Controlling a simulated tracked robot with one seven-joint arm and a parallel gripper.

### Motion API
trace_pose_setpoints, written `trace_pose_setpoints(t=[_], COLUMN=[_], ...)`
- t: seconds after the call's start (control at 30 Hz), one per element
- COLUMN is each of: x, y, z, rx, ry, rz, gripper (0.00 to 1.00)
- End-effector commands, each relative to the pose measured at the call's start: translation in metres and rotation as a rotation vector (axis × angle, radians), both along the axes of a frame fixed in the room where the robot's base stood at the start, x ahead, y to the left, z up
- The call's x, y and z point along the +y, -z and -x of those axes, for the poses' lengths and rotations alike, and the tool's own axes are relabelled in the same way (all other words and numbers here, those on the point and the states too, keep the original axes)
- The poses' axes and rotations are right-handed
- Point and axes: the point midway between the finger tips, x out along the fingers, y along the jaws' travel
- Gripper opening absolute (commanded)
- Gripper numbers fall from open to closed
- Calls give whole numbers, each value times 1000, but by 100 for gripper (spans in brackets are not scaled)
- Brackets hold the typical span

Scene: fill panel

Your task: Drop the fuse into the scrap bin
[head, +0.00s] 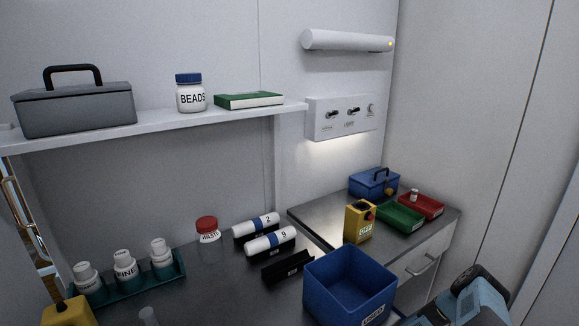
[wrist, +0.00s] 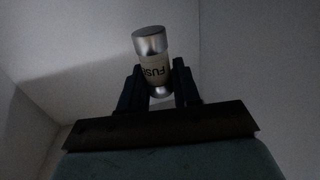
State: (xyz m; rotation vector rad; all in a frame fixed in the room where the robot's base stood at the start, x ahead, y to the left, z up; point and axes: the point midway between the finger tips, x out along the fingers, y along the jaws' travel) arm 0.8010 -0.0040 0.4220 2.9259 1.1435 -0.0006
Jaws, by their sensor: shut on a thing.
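The fuse (wrist: 152,68), a pale cylinder with silver end caps and the letters "FUSE", shows in the wrist view. My gripper (wrist: 158,88) is shut on it, one dark finger on each side, and the fuse sticks out beyond the fingertips. In the head view a deep blue open bin (head: 330,291) stands at the bottom centre-right.
Numbered cylinders (head: 270,239), a waste jar (head: 208,231) and a bottle rack (head: 128,284) are left. A shelf (head: 165,126) hangs above.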

Motion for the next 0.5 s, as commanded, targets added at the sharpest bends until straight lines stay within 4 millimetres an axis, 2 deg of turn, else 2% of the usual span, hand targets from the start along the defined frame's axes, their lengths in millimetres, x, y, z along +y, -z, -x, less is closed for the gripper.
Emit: trace_pose_setpoints(t=[0.03,0.07,0.33,0.5], x=[0,0,0,0], y=[0,0,0,0], z=[0,0,0,0], rx=[0,0,0,0], ry=[0,0,0,-1], rz=[0,0,0,0], gripper=[1,34,59,62])
